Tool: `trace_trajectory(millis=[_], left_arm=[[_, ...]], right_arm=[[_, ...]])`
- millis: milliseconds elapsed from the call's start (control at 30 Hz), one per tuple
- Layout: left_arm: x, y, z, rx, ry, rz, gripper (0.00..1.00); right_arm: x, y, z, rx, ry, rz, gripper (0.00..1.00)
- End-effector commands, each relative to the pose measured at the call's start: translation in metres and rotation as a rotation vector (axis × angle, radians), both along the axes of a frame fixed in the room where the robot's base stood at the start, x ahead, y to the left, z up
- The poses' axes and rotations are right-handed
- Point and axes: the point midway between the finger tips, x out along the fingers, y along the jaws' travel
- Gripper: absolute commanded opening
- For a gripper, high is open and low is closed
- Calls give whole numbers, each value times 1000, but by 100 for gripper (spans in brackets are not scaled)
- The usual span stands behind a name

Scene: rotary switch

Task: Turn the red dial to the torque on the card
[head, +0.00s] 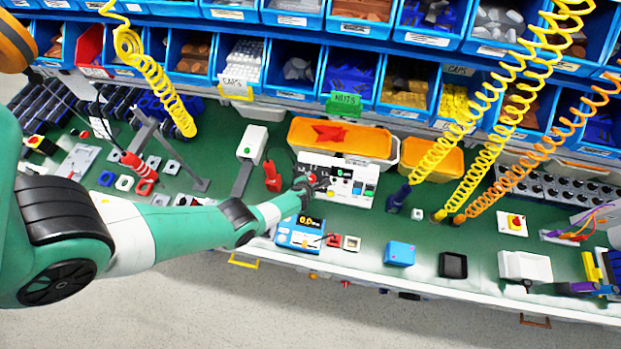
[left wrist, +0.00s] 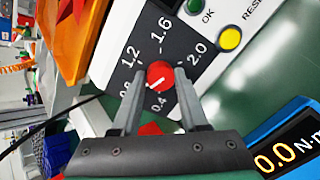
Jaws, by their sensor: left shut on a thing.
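The red dial (left wrist: 160,74) sits on a dark scale on the white panel (head: 347,190). Scale marks 0.4, 1.2, 1.6 and 2.0 can be read in the left wrist view; another, left of 0.4, is partly hidden by a finger. The dial's white mark points to the lower left, roughly between 0.4 and that mark. My left gripper (left wrist: 157,92) has one finger on each side of the dial and is shut on it; in the head view the gripper (head: 309,186) covers the dial. I cannot make out a torque card. My right gripper is not in view.
Green OK and yellow RESET buttons (left wrist: 229,39) are beside the scale. A blue device (head: 300,238) in front of the panel reads 0.0 N·m. Orange bins (head: 340,138) stand behind. Coiled yellow hoses (head: 478,140) hang to the right.

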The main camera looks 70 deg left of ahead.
Motion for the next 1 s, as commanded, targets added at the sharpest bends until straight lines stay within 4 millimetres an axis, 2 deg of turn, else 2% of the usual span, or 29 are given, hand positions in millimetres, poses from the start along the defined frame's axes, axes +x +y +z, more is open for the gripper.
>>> trace_trajectory(millis=[400, 867, 900, 1000], left_arm=[[0, -1, -1, 67, 101, -120, 0], [-1, -1, -2, 72, 109, -130, 0], [-1, -1, -2, 72, 109, -130, 45], [0, -1, -1, 73, 108, -130, 63]], right_arm=[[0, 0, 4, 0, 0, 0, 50], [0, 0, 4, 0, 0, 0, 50], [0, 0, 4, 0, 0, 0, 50], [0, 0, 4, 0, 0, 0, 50]])
